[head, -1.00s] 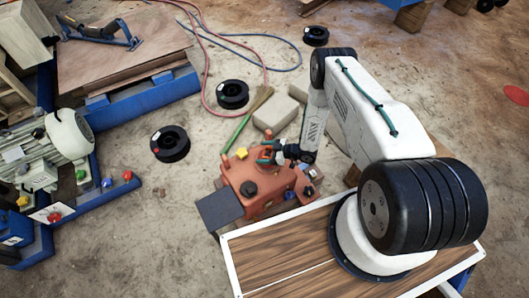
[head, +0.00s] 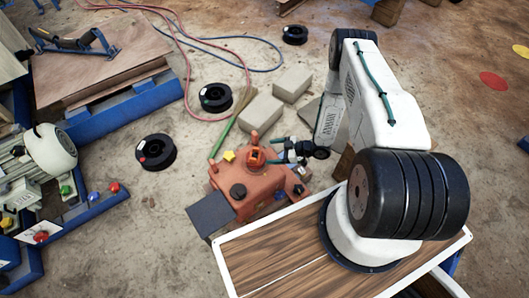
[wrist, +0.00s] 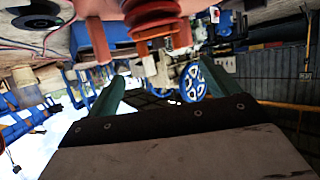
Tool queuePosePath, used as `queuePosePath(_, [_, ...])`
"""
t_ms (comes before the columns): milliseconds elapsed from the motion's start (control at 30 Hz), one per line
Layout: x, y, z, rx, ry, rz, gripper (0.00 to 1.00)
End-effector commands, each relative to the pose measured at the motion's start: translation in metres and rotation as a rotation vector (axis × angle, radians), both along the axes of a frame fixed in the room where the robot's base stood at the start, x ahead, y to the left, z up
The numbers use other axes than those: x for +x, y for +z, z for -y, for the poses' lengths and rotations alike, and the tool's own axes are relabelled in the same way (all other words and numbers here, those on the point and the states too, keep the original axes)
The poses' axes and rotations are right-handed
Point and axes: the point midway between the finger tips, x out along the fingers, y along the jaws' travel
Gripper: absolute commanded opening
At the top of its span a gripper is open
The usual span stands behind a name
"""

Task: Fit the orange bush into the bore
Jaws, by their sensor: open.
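The orange-red jaw crusher (head: 240,190) stands on the floor in front of my base in the head view. A brighter orange ring with a dark centre, which looks like the bush (head: 255,156), is at the top of its housing. It covers the bore, and I cannot tell how deep it sits. My gripper (head: 278,152) is just right of the ring, its jaws open and empty. In the wrist view my two green fingers (wrist: 163,75) are spread apart. A ribbed orange-red part (wrist: 155,14) shows above them; I cannot tell whether it is the bush.
The crusher carries a yellow part (head: 229,156), a black knob (head: 238,191) and upright posts (head: 255,137). A dark plate (head: 210,214) is at its front left. Grey blocks (head: 261,112) and black spools (head: 155,151) lie behind and left. Open floor lies left of the crusher.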

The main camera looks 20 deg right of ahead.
Motion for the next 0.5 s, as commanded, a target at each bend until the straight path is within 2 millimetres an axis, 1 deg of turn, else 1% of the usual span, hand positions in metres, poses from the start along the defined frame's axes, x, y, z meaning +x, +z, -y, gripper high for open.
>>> queuePosePath(67, [-0.002,0.003,0.005,-0.002,-0.001,0.0,0.87])
queuePosePath(133, [0.003,0.009,0.01,-0.02,-0.004,0.0,0.87])
queuePosePath(167, [0.007,0.012,0.013,-0.033,-0.007,-0.001,0.87])
queuePosePath(267, [0.031,0.031,0.027,-0.11,-0.028,-0.006,0.87])
queuePosePath(367, [0.064,0.061,0.045,-0.219,-0.065,-0.021,0.87])
queuePosePath(400, [0.077,0.076,0.053,-0.265,-0.085,-0.029,0.87])
queuePosePath(467, [0.094,0.099,0.064,-0.33,-0.118,-0.042,0.87])
queuePosePath(500, [0.104,0.114,0.071,-0.372,-0.141,-0.05,0.87])
